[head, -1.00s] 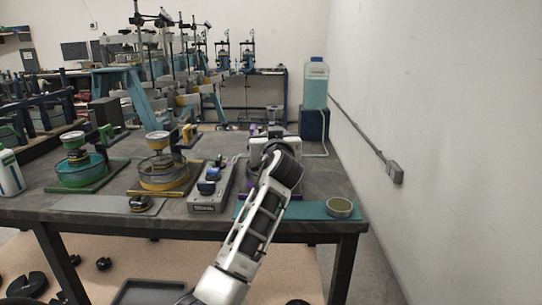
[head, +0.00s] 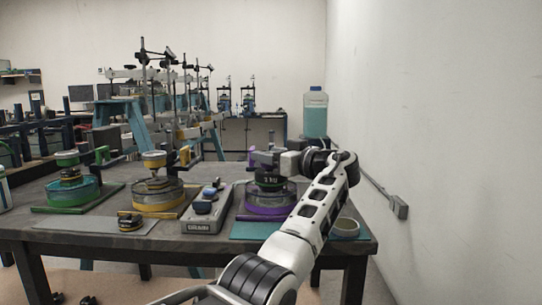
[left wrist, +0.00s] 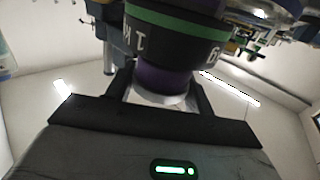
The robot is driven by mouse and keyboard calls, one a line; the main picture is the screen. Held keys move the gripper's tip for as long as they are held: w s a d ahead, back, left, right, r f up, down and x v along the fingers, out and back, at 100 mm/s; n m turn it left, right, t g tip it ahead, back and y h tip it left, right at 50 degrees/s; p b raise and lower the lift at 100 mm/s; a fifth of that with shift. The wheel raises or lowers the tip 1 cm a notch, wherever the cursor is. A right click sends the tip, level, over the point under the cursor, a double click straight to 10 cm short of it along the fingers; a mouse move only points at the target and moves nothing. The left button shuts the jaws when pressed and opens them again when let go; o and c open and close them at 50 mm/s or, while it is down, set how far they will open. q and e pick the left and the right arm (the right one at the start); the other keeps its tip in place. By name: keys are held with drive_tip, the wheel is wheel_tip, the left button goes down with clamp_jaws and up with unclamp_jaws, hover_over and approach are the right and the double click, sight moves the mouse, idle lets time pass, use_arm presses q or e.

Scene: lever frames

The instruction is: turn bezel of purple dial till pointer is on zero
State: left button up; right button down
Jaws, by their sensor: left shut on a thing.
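My left gripper (head: 272,160) reaches in from the right of the purple lever frame, at the height of the dial on top. In the left wrist view its two fingers (left wrist: 162,88) stand on either side of the purple dial body (left wrist: 163,78) and are shut on it. A black 1 kg weight (left wrist: 178,40) with a green band is next to the dial; its lettering is upside down there. The weight also shows below the gripper in the head view (head: 268,179). The dial face, pointer and zero mark are hidden. My right gripper is not in view.
The purple ring base (head: 268,205) stands on a teal mat (head: 252,230). A grey box with knobs (head: 207,212) is close on its left, then the yellow (head: 158,197) and green (head: 72,192) frames. A tape roll (head: 346,227) and the wall are right.

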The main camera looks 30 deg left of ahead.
use_arm(q)
drive_tip(key=shift+r+g, duration=0.15)
drive_tip(key=shift+g, duration=0.15)
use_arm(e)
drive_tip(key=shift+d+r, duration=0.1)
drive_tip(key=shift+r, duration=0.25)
use_arm(q)
drive_tip(key=o, duration=0.9)
drive_tip(key=shift+c, duration=0.2)
drive_tip(key=shift+o, duration=0.6)
drive_tip(key=shift+s, duration=0.1)
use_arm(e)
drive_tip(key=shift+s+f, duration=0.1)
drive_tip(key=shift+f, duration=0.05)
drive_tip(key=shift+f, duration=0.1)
use_arm(q)
drive_tip(key=shift+t, duration=0.5)
